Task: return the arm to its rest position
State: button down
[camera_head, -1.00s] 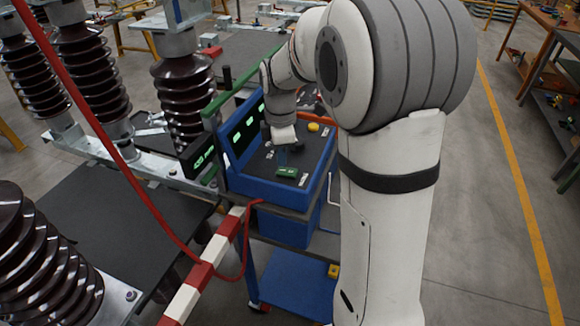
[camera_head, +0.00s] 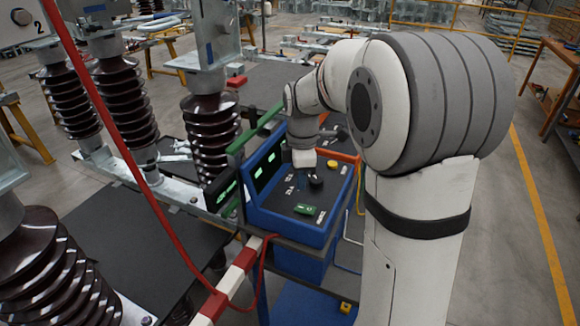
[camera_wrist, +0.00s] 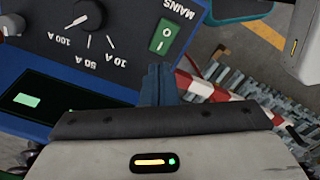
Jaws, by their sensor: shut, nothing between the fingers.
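My arm rises at the right of the head view and bends over to the left toward a blue test console (camera_head: 290,228). My gripper (camera_head: 303,180) hangs above the console's dark panel, its fingers hard to make out there. In the wrist view my gripper (camera_wrist: 158,72) shows its blue fingers together, with nothing between them. The fingertips lie over the lower edge of the panel, near the green mains switch (camera_wrist: 165,34). A black knob (camera_wrist: 88,14) with a current scale is up and to the left of them. I cannot tell whether the fingertips touch the console.
Brown ribbed insulators (camera_head: 210,135) stand left of the console. A red cable (camera_head: 110,150) and a red-and-white barrier (camera_head: 240,265) run in front of it. Open floor with a yellow line (camera_head: 535,215) lies at the right.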

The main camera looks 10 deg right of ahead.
jog(key=s+r+m+t+b, duration=0.2)
jog(key=s+m+t, duration=0.1)
jog(key=s+m, duration=1.3)
jog(key=s, duration=0.5)
jog(key=shift+s+d+m, duration=0.3)
jog(key=shift+s+m, duration=0.05)
jog(key=shift+m, duration=0.05)
